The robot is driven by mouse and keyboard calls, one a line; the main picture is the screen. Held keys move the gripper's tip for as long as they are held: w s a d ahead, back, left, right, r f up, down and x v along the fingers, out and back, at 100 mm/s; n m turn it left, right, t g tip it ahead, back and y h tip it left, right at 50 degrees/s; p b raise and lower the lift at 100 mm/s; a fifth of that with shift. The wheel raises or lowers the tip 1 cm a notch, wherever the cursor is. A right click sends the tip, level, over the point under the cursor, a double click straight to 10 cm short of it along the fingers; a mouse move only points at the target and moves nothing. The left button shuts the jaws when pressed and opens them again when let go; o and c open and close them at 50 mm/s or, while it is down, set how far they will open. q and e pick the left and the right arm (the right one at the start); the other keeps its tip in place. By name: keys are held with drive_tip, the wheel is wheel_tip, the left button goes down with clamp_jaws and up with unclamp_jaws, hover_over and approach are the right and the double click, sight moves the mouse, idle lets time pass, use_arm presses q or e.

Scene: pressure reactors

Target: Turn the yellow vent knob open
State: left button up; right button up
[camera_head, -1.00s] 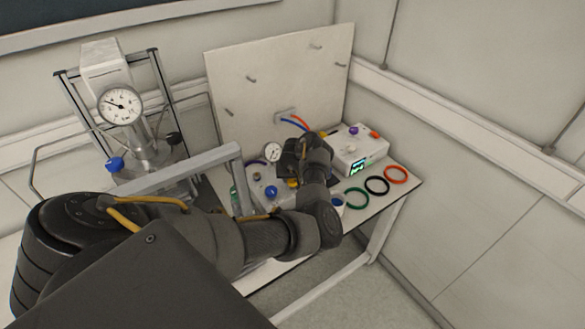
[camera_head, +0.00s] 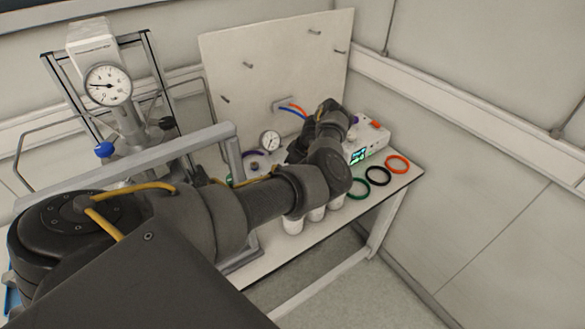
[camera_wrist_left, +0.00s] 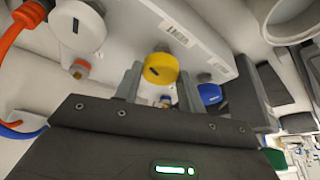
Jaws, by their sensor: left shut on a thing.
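The yellow vent knob (camera_wrist_left: 160,68) is round with a dark slot mark and sits on a white housing in the left wrist view. My left gripper (camera_wrist_left: 158,84) has one grey finger on each side of it and is shut on the knob. In the head view my left arm comes in from the left and its wrist (camera_head: 328,128) is over the white control box. The yellow knob and the fingertips are hidden behind the arm there. My right gripper is not in view.
A blue knob (camera_wrist_left: 209,93) and a white knob (camera_wrist_left: 79,27) are close by. A round gauge (camera_head: 269,141) stands left of the wrist. Green, black (camera_head: 379,176) and orange rings lie on the right of the table. White cups (camera_head: 293,224) stand near the front edge.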

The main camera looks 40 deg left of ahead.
use_arm(q)
drive_tip(key=shift+w+n+g+h+b, duration=0.15)
drive_tip(key=shift+n+g+b, duration=0.3)
drive_tip(key=shift+n, duration=0.65)
drive_tip(key=shift+n+g+h+b, duration=0.25)
drive_tip(key=shift+n+g+b, duration=0.15)
drive_tip(key=shift+n, duration=0.7)
drive_tip(key=o, duration=1)
drive_tip(key=shift+c, duration=0.2)
drive_tip(key=shift+w+d+r, duration=0.1)
drive_tip(key=shift+r, duration=0.25)
drive_tip(key=v, duration=1)
